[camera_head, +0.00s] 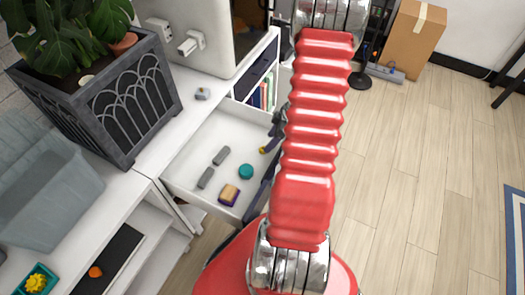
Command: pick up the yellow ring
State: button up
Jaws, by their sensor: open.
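A small yellow piece (264,150) shows in the open white drawer, close to the left edge of my red arm. It is too small and partly hidden for me to tell whether it is a ring. A yellow round thing with a scalloped edge (38,283) sits in a teal tray at the bottom left; I cannot see a hole through it. My gripper (276,128) shows only as dark parts beside the arm, over the drawer's right side and close to the small yellow piece. It is open; the arm hides much of it.
A planter (110,95) and a grey bin (45,190) stand left. Wooden floor (420,180) at right is clear.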

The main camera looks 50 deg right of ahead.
jog(key=shift+x, duration=2.6)
jog(key=shift+s, duration=0.15)
jog(key=shift+c, duration=0.3)
jog(key=c, duration=1.1)
